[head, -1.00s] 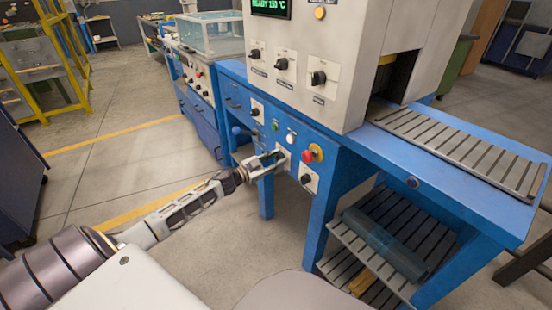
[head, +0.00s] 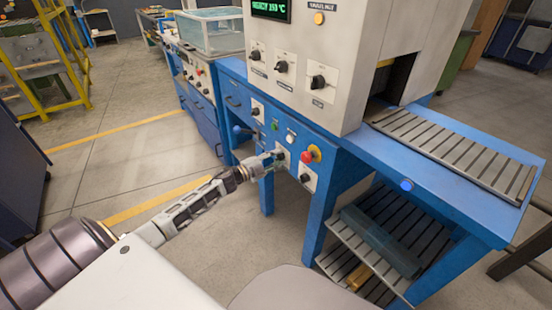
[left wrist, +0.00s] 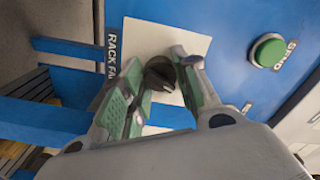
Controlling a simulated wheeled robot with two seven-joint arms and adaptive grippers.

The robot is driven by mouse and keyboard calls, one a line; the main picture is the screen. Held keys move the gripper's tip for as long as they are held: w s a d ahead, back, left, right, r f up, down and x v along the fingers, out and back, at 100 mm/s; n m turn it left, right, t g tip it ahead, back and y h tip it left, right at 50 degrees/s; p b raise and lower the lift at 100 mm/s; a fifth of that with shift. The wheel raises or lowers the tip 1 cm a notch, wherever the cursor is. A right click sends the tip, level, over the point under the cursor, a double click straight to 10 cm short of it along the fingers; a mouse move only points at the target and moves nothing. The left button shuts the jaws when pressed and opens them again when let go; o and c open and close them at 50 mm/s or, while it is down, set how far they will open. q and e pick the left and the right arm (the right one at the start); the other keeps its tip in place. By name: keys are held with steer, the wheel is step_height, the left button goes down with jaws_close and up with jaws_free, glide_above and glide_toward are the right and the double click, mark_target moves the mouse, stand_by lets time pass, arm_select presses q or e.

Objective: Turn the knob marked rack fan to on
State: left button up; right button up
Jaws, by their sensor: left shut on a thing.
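The rack fan knob (left wrist: 159,74) is black and round, on a white plate marked "RACK F…" in the left wrist view; the rest of the label is hidden. My left gripper (left wrist: 164,82) has its green-padded fingers on either side of the knob and is shut on it. In the head view my left gripper (head: 272,160) is at the blue front panel (head: 262,140), and its fingers largely cover the knob there. The knob's exact pointing is hard to tell. My right gripper does not show.
A red button (head: 313,153) and another black knob (head: 305,178) sit just right of the gripper. A green button (left wrist: 268,50) marked "SEND" is near it. The grey oven housing (head: 310,60) stands above, and a slatted shelf (head: 375,240) lies below right.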

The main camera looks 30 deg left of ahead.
arm_select(q)
steer(key=shift+m, duration=0.6)
steer(key=shift+f, duration=0.1)
steer(key=o, duration=1)
steer(key=shift+o, duration=0.2)
steer(key=shift+s, duration=0.15)
steer(key=v, duration=1.1)
steer(key=shift+s+a, duration=0.15)
steer(key=shift+s, duration=0.2)
stand_by(0.4)
